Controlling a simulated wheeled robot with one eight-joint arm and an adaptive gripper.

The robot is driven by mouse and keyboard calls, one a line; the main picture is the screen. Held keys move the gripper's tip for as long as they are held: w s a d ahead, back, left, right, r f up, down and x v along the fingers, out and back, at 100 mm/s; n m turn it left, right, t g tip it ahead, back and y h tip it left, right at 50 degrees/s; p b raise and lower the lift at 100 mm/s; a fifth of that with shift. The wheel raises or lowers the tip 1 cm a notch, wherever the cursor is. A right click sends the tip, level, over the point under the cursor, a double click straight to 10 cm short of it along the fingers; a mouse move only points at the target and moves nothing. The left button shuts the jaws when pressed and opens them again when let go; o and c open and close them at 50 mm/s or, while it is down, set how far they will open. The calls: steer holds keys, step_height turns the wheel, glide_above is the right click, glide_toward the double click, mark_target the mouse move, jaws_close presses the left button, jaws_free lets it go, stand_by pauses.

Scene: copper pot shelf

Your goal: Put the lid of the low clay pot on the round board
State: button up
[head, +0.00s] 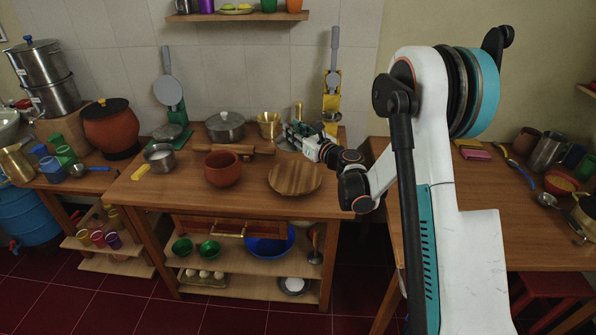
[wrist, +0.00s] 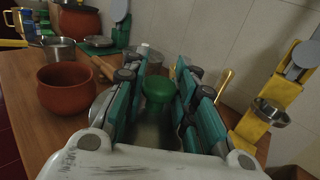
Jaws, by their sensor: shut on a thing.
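The low clay pot (head: 222,170) stands open on the middle table; it also shows in the wrist view (wrist: 68,92), left of my gripper. The round board (head: 295,179), of striped wood, lies bare to the pot's right. My gripper (head: 299,136) is over the back right of the table, behind the board. In the wrist view my gripper (wrist: 158,92) is shut on the green knob of a lid (wrist: 158,84). A pale metal rim, apparently the lid's, shows left of the fingers. Most of the lid is hidden, and I cannot tell whether it touches the table.
A rolling pin (head: 224,149) lies behind the pot. A lidded steel pot (head: 225,126) and a brass vessel (head: 269,125) stand at the back. A yellow press (wrist: 270,112) is right of my gripper. The table in front of the pot is clear.

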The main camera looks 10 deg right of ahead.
step_height(320, 180, down, 13)
steer(key=b, duration=0.4)
steer(key=shift+f, duration=0.1)
steer(key=shift+f, duration=0.15)
steer(key=o, duration=1.1)
